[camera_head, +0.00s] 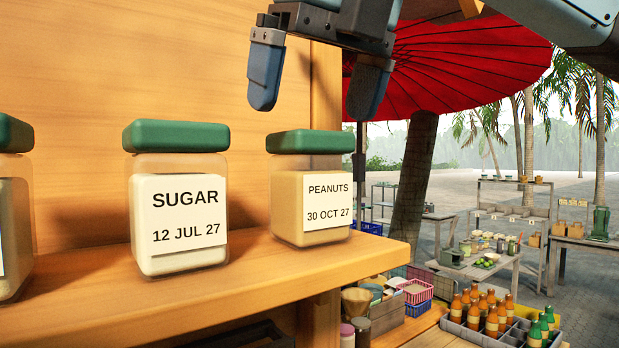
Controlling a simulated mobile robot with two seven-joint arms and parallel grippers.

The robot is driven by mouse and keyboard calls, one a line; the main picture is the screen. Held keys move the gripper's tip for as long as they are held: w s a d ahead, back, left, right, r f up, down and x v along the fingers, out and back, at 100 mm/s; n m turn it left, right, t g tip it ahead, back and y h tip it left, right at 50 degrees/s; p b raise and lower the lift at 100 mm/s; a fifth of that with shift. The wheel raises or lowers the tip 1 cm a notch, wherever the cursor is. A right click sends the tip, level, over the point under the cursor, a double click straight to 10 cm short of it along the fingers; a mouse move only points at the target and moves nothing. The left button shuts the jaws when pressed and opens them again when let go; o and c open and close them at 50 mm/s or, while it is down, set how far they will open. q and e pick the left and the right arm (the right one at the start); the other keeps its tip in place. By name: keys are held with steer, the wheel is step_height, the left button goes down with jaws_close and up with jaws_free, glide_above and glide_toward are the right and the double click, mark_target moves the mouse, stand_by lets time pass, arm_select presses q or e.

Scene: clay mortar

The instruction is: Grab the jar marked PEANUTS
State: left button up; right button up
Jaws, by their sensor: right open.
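The jar marked PEANUTS (288,200) stands upright near the right end of a wooden shelf (200,292). It has a green lid, pale tan contents and a white label reading PEANUTS, 30 OCT 27. My right gripper (314,102) is above this jar, its two fingers pointing down and spread apart. The gripper is open with nothing between the fingers, and it does not appear to touch the jar. My left gripper is not in view.
A SUGAR jar (178,170) stands left of the peanuts jar with a gap between. Another green-lidded jar (15,225) is cut off at the left edge. A wooden wall (130,60) backs the shelf. Below right are orange bottles (483,312) in a crate and a pink basket (416,291).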

mark_target(309, 159)
steer(key=shift+w+a+f, duration=0.15)
steer(key=shift+w+f, duration=0.1)
steer(key=shift+f, duration=0.4)
steer(key=shift+f+p, duration=0.25)
steer(key=shift+p, duration=0.05)
steer(key=x, duration=0.1)
steer(key=p+x, duration=0.1)
steer(key=x, duration=0.2)
steer(key=shift+w+d+f+p, duration=0.2)
steer(key=shift+w+f+p, duration=0.1)
steer(key=shift+f, duration=0.05)
steer(key=shift+s, duration=0.1)
steer(key=c, duration=1.2)
steer(key=shift+o, duration=0.2)
steer(key=shift+r, duration=0.1)
